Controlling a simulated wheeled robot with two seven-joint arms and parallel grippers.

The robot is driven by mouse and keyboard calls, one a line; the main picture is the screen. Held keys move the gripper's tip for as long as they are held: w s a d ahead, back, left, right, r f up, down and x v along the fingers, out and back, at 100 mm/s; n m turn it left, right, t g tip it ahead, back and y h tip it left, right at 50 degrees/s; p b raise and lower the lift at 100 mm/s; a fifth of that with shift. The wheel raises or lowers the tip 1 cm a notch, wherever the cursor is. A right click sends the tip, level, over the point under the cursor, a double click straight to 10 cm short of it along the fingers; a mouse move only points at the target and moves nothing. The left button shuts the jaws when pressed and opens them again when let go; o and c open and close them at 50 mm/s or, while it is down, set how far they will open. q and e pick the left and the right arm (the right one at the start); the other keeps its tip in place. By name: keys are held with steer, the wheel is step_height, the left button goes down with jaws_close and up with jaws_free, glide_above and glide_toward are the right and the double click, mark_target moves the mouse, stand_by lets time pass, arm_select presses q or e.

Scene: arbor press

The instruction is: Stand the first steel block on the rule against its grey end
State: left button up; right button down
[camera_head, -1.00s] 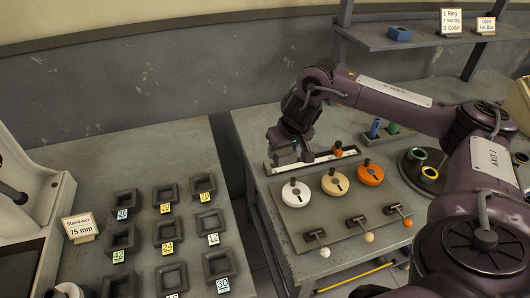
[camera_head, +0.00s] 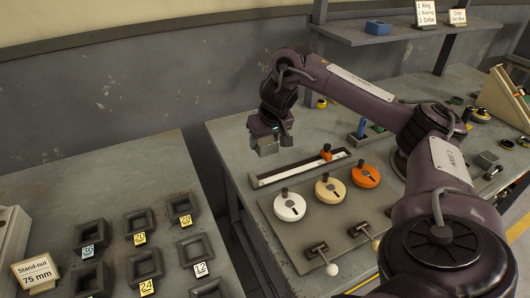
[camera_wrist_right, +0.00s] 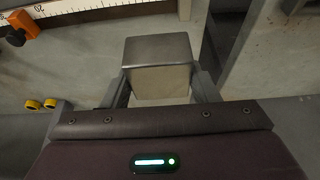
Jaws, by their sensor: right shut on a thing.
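My right gripper (camera_head: 268,138) is shut on a grey steel block (camera_head: 266,149) and holds it in the air behind the left end of the rule (camera_head: 300,169). In the right wrist view the block (camera_wrist_right: 158,62) sits between both fingers, clear of the rule (camera_wrist_right: 105,7). The rule is a long white scale in a dark frame. An orange slider (camera_head: 326,153) stands near its right end; it also shows in the wrist view (camera_wrist_right: 22,24). I cannot clearly make out the grey end. My left gripper is not in view.
A plate (camera_head: 310,222) with white, cream and orange dials and levers lies in front of the rule. Several numbered square holders (camera_head: 144,264) stand on the left bench (camera_head: 60,190), beside a "Stand-off 75 mm" card (camera_head: 36,269). A gap separates the benches. A shelf (camera_head: 400,34) is behind.

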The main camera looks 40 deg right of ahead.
mark_target(265, 149)
step_height(265, 149, down, 4)
steer(key=shift+r+b, duration=0.15)
steer(key=shift+b, duration=0.8)
steer(key=shift+f+b, duration=0.4)
steer(key=shift+f, duration=2.2)
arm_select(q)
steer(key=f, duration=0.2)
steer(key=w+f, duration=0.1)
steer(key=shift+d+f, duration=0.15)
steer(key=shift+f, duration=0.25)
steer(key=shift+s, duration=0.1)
arm_select(e)
steer(key=shift+f, duration=0.35)
steer(key=shift+f, duration=0.1)
